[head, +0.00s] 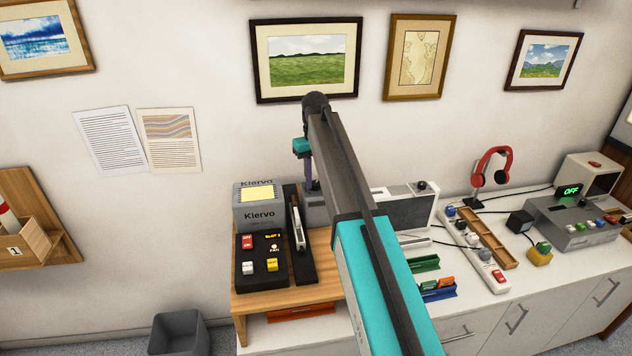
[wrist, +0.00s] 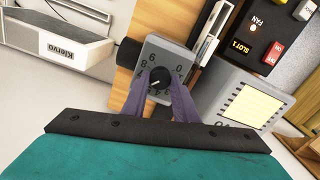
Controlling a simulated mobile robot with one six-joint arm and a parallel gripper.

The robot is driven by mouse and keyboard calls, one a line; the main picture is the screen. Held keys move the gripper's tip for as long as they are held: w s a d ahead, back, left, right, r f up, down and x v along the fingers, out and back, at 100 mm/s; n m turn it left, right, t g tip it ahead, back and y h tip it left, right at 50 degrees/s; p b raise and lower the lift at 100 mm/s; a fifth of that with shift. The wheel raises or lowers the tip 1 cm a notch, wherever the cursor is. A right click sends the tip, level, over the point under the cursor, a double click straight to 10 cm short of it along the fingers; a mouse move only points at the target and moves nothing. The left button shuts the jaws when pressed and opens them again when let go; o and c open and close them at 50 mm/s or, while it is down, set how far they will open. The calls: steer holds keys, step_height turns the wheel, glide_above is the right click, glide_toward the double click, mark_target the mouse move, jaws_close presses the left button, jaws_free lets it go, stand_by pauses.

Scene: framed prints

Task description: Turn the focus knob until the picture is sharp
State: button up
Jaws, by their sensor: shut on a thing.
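The focus knob (wrist: 159,79) is a small black round dial with a pale pointer mark. It sits on a grey box (wrist: 178,57) with numbers printed around the dial, some covered by my fingers. My gripper (wrist: 160,82) has its two purple fingers on either side of the knob, shut on it. In the head view my gripper (head: 309,178) reaches down onto the grey box (head: 315,208), and my arm hides the knob there. I cannot tell which picture the knob acts on, nor its sharpness.
A grey Klervo box (head: 258,208) and a black switch panel (head: 258,272) stand close left of the knob box. A pale device (head: 408,207) stands to its right. Red headphones (head: 491,165) are farther right. Framed prints (head: 306,60) hang above.

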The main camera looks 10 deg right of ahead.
mark_target(316, 182)
steer(key=shift+m+b, duration=0.55)
steer(key=shift+m, duration=1.65)
steer(key=o, duration=1.1)
steer(key=shift+c, duration=0.2)
steer(key=shift+r, duration=0.1)
steer(key=shift+r+p, duration=1.85)
steer(key=shift+r, duration=1.85)
